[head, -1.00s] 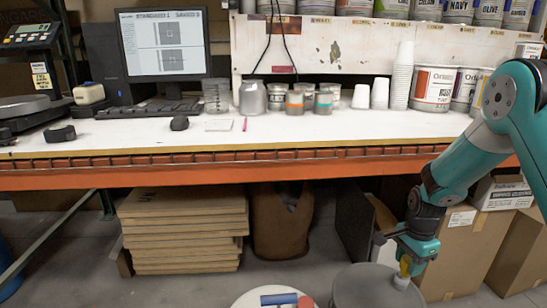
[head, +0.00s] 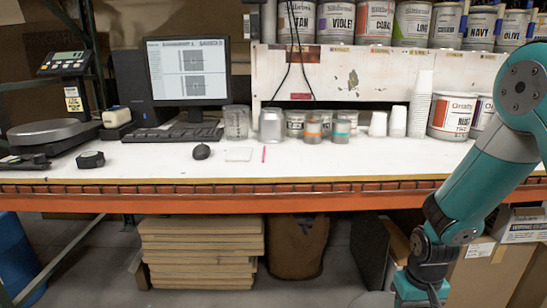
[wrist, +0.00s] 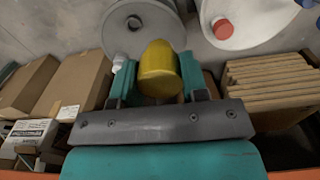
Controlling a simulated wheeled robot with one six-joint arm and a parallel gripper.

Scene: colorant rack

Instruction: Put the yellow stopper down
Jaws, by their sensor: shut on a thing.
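The yellow stopper (wrist: 158,70) is between the two teal fingers of my gripper (wrist: 157,84) in the wrist view. The gripper is shut on it and holds it over the floor area, near a grey round drum lid (wrist: 117,32). I cannot tell its height above the lid. The fingers and the stopper are cut off there.
A white round container top with a red cap (wrist: 222,28) is at the upper right in the wrist view. Stacked boards (wrist: 265,85) and cardboard boxes (wrist: 72,82) flank the gripper. The workbench (head: 290,165) has a clear front strip.

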